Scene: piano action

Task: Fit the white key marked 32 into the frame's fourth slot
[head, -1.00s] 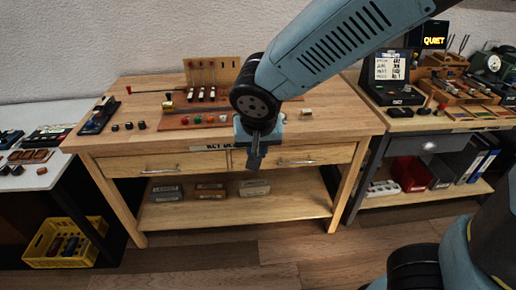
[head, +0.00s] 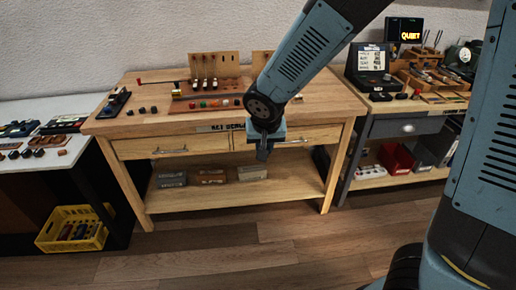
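My gripper (head: 262,152) hangs pointing down in front of the wooden bench's front edge, near the drawers. Its fingers look close together, but they are too small and dark to tell open from shut, and I see nothing clearly held. An upright wooden board (head: 214,66) stands at the back of the bench, with several white key-like pieces (head: 204,85) in front of it. I cannot read any number, so I cannot tell which is key 32. The slots are too small to make out. My arm hides part of the bench top right of these pieces.
The wooden bench (head: 150,110) has free top at its front left. A red-brown strip (head: 180,107) with coloured buttons lies before the keys. A white table (head: 50,160) stands left, a grey bench (head: 400,122) right. A yellow crate (head: 72,230) sits on the floor.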

